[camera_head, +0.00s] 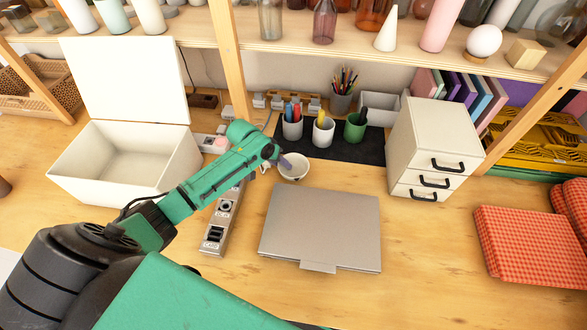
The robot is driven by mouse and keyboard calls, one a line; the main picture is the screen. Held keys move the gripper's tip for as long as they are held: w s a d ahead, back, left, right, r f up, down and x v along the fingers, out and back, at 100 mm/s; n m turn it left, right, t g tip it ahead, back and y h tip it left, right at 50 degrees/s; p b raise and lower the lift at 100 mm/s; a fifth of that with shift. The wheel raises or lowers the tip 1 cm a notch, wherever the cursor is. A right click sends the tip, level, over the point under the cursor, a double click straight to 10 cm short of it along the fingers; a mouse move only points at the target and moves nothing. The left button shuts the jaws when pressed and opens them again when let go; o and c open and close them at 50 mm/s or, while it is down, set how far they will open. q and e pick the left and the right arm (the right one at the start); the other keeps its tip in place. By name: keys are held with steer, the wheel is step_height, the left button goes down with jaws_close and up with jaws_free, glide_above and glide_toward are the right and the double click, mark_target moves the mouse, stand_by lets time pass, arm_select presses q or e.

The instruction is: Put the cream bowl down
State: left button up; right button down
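The cream bowl (295,168) is small, round and upright, behind the laptop and in front of the dark mat. My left gripper (283,161) reaches in from the left, its fingertips at the bowl's left rim. It looks shut on that rim, though the fingers are small and partly hidden by the wrist. Whether the bowl's base touches the table or hangs just above it, I cannot tell. My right gripper is not in view.
A closed grey laptop (320,225) lies in front of the bowl. A power strip (222,218) is to the left, beside an open white box (125,165). Pen cups (323,133) stand on the dark mat (374,150) behind. White drawers (432,150) stand to the right.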

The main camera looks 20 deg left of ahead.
arm_select(q)
steer(key=shift+s, duration=0.1)
jaws_close()
